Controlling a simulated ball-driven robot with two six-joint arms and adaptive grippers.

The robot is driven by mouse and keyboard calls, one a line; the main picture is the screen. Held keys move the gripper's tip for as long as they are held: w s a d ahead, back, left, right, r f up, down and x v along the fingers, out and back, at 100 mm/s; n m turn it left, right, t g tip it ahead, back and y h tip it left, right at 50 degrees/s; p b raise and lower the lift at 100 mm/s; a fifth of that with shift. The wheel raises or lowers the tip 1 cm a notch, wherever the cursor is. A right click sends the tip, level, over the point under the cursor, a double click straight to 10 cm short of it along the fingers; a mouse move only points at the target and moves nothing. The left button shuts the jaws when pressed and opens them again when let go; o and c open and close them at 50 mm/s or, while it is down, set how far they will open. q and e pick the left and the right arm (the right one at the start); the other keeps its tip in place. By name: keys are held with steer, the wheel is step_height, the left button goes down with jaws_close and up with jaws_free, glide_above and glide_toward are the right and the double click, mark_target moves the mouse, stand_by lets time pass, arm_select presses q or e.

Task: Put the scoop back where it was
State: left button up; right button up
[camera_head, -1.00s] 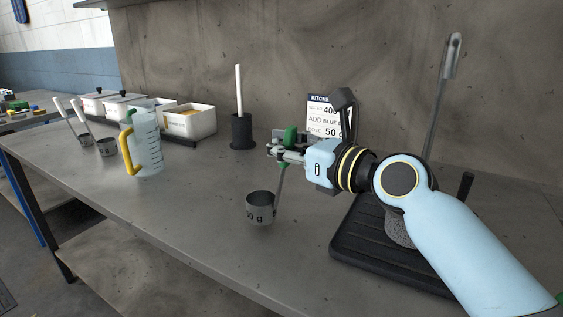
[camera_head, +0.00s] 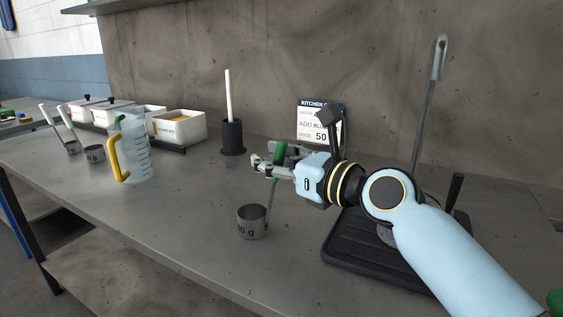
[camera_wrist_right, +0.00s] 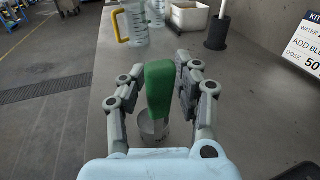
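The scoop has a grey metal cup (camera_head: 252,222) marked in grams and a thin upright stem with a green handle (camera_head: 280,153). My right gripper (camera_head: 270,168) has its fingers on both sides of the green handle. The handle (camera_wrist_right: 160,88) stands between the fingers in the right wrist view, close against the right finger; a narrow gap seems to show at the left one. The cup hangs low over or rests on the bench; I cannot tell which. My left gripper is not in view.
A black holder with a white rod (camera_head: 232,137) stands behind the gripper. A ribbed black tray (camera_head: 350,250) lies under my right arm. A jug with a yellow handle (camera_head: 135,150), two other scoops (camera_head: 95,153) and white bins (camera_head: 180,128) stand left. The bench (camera_head: 185,195) between is clear.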

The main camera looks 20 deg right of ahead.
steer(key=p+v, duration=0.1)
steer(key=v, duration=1.1)
steer(key=shift+p, duration=0.4)
